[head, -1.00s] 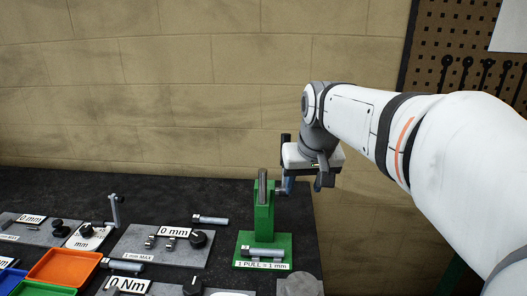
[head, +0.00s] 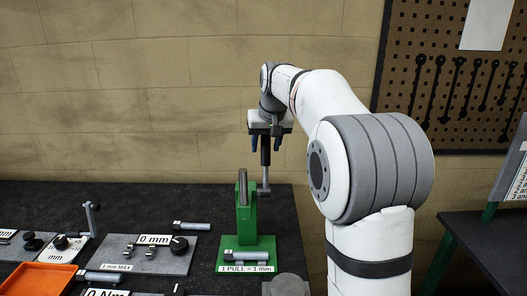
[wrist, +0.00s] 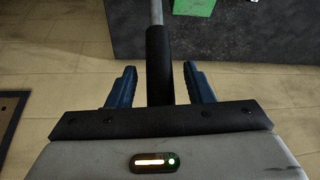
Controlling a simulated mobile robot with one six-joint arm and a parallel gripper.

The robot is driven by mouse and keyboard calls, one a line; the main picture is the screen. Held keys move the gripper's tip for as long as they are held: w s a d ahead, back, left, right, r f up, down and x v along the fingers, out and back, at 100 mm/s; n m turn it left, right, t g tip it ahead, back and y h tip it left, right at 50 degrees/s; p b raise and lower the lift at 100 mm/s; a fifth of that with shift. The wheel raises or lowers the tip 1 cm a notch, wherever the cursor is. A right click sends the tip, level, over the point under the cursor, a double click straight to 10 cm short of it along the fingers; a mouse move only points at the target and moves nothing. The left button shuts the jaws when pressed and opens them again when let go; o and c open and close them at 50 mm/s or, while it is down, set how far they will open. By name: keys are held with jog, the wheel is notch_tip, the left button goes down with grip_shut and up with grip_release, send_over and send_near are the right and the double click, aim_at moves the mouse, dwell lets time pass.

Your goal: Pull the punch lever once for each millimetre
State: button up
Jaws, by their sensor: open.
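The green punch press (head: 244,222) stands at the right end of the dark bench, with a label reading "1 PULL = 1 mm" (head: 245,269) on its base. A silver bolt (head: 245,256) lies on that base. The punch lever (head: 265,178) rises upright at the press's right side, a silver rod with a black grip. My gripper (head: 265,144) is open at the grip, one blue finger on each side. In the wrist view the black grip (wrist: 158,60) lies between the open fingers (wrist: 159,72), with visible gaps at both sides.
Left of the press are a grey plate (head: 150,262) with a "0 mm" label and black knob, a loose bolt (head: 192,226), and an orange tray (head: 40,281). A brick wall stands behind the bench. A tool pegboard (head: 455,85) hangs at right.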

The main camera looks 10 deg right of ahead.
aim_at(265, 151)
jog(key=shift+x, duration=1.5)
jog(key=shift+c, duration=0.5)
grip_shut()
